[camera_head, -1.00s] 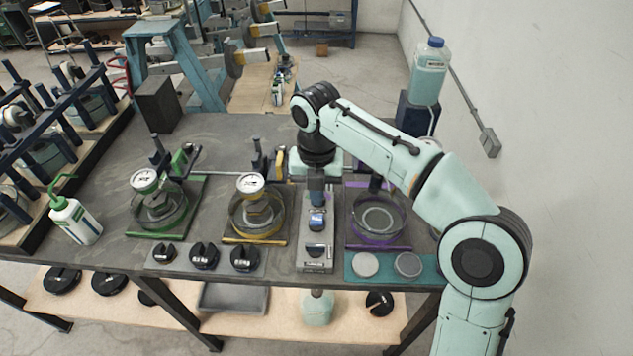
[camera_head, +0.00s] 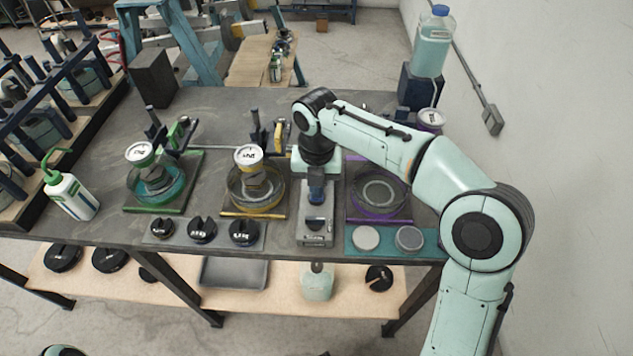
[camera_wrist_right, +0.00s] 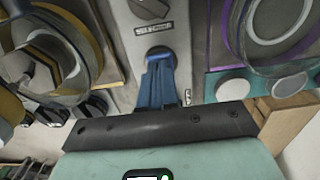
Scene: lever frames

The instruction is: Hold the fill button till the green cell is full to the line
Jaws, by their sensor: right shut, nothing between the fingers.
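The green cell (camera_head: 173,197) is a clear round dish on a green-edged base at the left. Teal liquid shows in it around a dark block with a white dial on top. I cannot make out a fill line. My right gripper (camera_head: 317,198) is shut and points down onto the grey control box (camera_head: 315,240). In the right wrist view its blue fingertips (camera_wrist_right: 158,58) meet a round dark spot on the box, beside a small label. They hide the button there; how far it is pressed I cannot tell. My left gripper is out of view.
A yellow cell (camera_head: 276,201) stands left of the box and a purple cell (camera_head: 407,203) right of it. Black weights lie on a grey tray (camera_head: 182,238) in front. A squeeze bottle (camera_head: 72,197) stands at left, a teal liquid bottle (camera_head: 433,45) at back right.

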